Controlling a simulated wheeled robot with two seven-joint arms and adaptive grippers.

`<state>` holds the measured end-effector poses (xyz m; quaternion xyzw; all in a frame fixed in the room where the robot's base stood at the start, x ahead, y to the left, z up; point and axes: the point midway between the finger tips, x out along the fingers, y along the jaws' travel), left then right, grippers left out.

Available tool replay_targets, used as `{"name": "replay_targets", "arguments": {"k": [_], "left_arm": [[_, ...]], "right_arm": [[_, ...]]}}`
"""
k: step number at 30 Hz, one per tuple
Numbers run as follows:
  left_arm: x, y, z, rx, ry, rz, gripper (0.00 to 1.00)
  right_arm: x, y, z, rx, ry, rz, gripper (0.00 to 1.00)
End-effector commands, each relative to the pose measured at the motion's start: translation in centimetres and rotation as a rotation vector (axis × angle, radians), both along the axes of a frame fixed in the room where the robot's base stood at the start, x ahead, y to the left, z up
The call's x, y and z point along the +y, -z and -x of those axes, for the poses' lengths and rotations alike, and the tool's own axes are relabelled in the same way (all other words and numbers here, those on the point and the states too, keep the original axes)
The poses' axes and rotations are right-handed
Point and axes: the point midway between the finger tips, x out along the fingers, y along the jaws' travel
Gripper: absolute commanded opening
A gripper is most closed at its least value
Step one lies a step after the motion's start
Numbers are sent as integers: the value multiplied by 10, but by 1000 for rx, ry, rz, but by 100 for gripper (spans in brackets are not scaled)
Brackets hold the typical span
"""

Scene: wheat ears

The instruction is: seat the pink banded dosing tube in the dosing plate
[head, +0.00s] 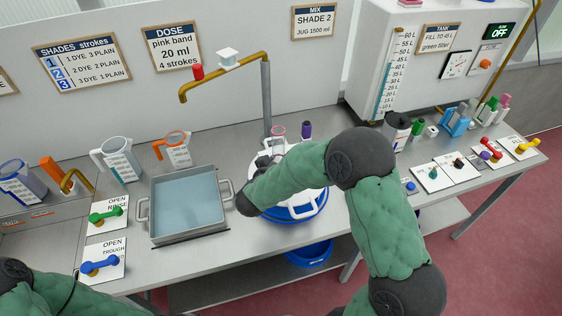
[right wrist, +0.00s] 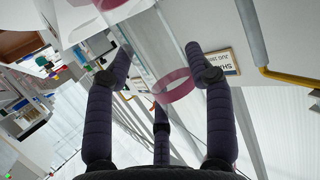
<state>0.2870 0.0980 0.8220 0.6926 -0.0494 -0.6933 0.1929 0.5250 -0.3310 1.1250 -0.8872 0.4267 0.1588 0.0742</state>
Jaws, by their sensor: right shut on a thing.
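The pink banded dosing tube (right wrist: 148,48) is clear, with a pink band (right wrist: 176,86) and another pink ring at the top edge of the right wrist view. My right gripper (right wrist: 163,70) is shut on it, with fingers on both sides. In the head view the tube's pink rim (head: 278,130) shows above my right gripper (head: 268,160), over the bench behind my forearm. A white-topped blue round vessel (head: 318,207) stands below, partly hidden by my arm. I cannot tell which piece is the dosing plate. My left gripper is out of view.
A brass tap (head: 225,72) rises behind the tube, with a purple-topped item (head: 306,130) close by. A steel basin (head: 188,208) is left of the vessel. Jugs (head: 116,158), lever plates (head: 103,262) and a blue rack (head: 456,122) stand along the bench.

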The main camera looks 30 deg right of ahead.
Motion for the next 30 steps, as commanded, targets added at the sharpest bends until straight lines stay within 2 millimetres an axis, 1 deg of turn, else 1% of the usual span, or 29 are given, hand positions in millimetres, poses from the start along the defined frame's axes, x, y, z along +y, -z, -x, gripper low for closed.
{"name": "replay_targets", "arguments": {"k": [30], "left_arm": [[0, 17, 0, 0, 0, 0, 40]], "right_arm": [[0, 27, 0, 0, 1, 0, 21]]}}
